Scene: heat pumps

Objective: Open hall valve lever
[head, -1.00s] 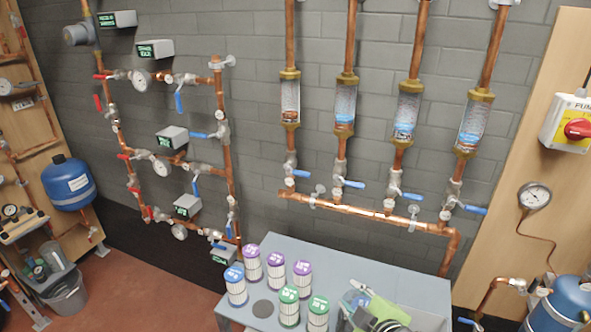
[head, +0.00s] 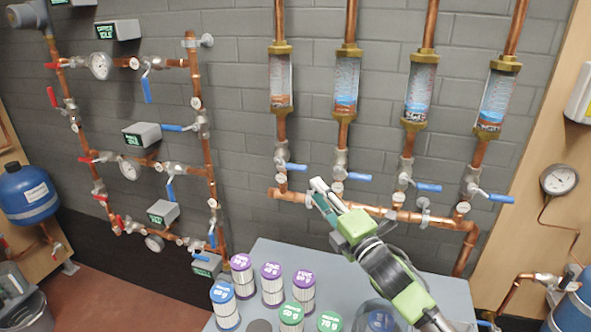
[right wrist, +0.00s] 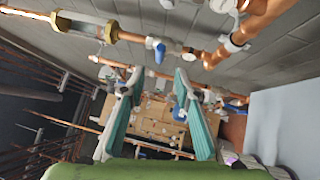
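Four sight-glass pipes hang on the wall, each with a blue-handled valve lever below: the first lever (head: 294,167), the second lever (head: 358,177), the third lever (head: 428,187) and the fourth lever (head: 500,198). All four handles point roughly sideways to the right. I cannot tell which valve is the hall one. My right gripper (head: 318,193) is in front of the pipes, between the first and second valves and just below their handles. In the right wrist view its teal-padded fingers (right wrist: 158,80) are apart, with a blue handle (right wrist: 158,48) beyond the tips. My left gripper is not in view.
A copper header pipe (head: 405,216) runs behind and below my right gripper. A grey table (head: 270,255) below holds several filter cartridges (head: 272,285). More valves and gauges (head: 100,66) with small label displays (head: 142,134) are on the left wall.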

